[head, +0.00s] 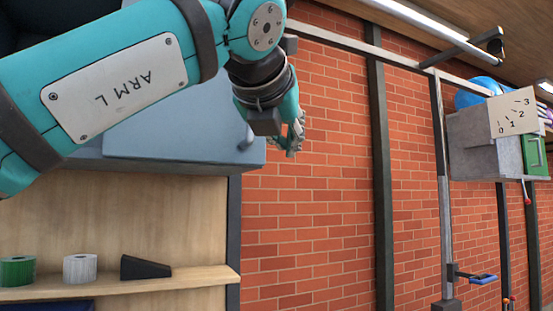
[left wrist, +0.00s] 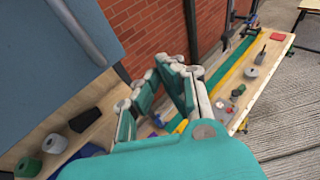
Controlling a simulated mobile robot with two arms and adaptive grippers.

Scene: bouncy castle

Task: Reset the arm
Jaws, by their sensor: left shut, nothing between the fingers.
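My left arm, teal with a plate marked ARM L, crosses the upper left of the head view. My left gripper (head: 297,132) is at its end, in front of a red brick wall and beside the grey-blue cabinet. In the left wrist view the left gripper (left wrist: 172,68) has its teal and grey fingers brought together with nothing between them. It touches no object that I can make out. My right gripper is in neither view.
A wooden shelf (head: 200,279) holds a green roll (head: 17,270), a white roll (head: 80,268) and a black wedge (head: 144,267). The grey-blue cabinet (head: 190,128) is above it. The left wrist view shows a long workbench (left wrist: 265,66) with small items.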

